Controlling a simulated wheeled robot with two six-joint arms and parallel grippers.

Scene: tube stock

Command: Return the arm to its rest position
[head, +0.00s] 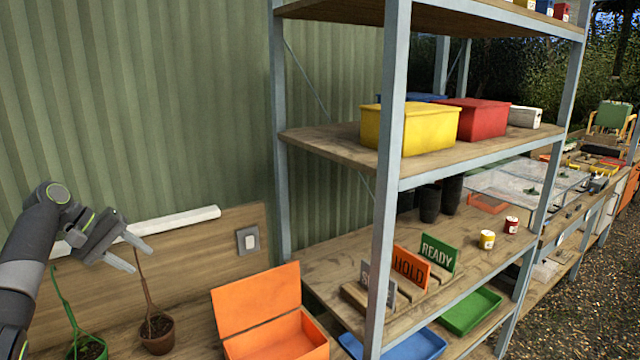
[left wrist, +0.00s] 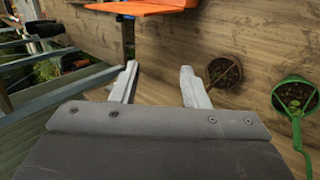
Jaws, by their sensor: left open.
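My left gripper (head: 138,256) is at the left of the head view, raised above the bench in front of the wooden backboard. Its two fingers are apart, with nothing between them. In the left wrist view the same open fingers (left wrist: 160,88) show with bare wood beyond them. A brown pot (head: 157,334) with a thin brown stem stands below the gripper in the head view. A green pot (head: 88,347) with a green stem stands to its left. My right gripper is in neither view.
An orange box (head: 277,344) with a raised lid stands right of the pots. A metal shelf rack (head: 390,180) holds a yellow bin (head: 430,130), a red bin (head: 482,118), sign blocks and trays. A white bar (head: 175,224) runs along the backboard near the gripper.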

